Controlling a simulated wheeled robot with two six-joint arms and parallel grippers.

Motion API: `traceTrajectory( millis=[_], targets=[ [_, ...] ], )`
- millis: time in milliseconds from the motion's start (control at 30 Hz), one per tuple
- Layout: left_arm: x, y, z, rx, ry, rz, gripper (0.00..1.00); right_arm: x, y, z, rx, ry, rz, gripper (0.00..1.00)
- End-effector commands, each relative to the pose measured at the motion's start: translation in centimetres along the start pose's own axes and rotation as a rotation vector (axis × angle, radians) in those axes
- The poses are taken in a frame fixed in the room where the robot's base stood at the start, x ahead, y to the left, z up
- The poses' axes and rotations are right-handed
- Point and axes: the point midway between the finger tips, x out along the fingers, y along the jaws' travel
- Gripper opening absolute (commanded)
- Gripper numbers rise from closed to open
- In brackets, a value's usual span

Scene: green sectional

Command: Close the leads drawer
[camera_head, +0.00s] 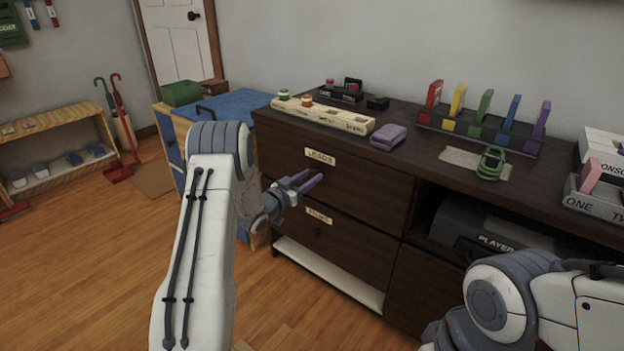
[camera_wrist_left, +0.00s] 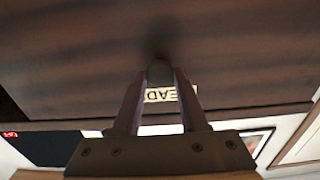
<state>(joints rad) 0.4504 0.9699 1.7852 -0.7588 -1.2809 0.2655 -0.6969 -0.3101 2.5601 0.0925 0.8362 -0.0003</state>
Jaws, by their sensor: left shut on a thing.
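The leads drawer (camera_head: 365,180) is the upper dark wood drawer of the cabinet, with a pale label reading LEADS (camera_head: 320,156). Its front looks about flush with the cabinet; I cannot tell whether a small gap is left. My left gripper (camera_head: 303,182) is at the middle of this front, below the label.
A second labelled drawer (camera_head: 340,240) lies below. A blue-topped cabinet (camera_head: 235,103) stands at left. The wooden floor (camera_head: 90,260) is clear.

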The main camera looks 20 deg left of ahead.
Motion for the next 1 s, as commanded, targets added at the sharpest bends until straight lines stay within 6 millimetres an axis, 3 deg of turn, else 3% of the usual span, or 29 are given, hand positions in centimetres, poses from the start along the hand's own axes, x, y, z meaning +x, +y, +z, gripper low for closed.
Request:
traceTrajectory(
  millis=[33, 100, 467, 1000],
  targets=[
    [0.3, 0.1, -0.1, 0.004, 0.002, 0.001, 0.54, 0.0, 0.0, 0.0, 0.000, 0.000, 0.000, 0.91],
    [0.2, 0.0, -0.1, 0.005, 0.003, 0.000, 0.71, 0.0, 0.0, 0.0, 0.000, 0.000, 0.000, 0.91],
    [-0.4, -0.2, -0.2, 0.003, 0.002, -0.004, 0.71, -0.1, 0.0, 0.0, 0.000, 0.000, 0.000, 0.91],
    [-9.3, -0.1, -0.2, 0.003, 0.001, -0.003, 0.71, -2.4, -0.2, -0.1, 0.000, 0.000, 0.000, 0.91]
  ],
)
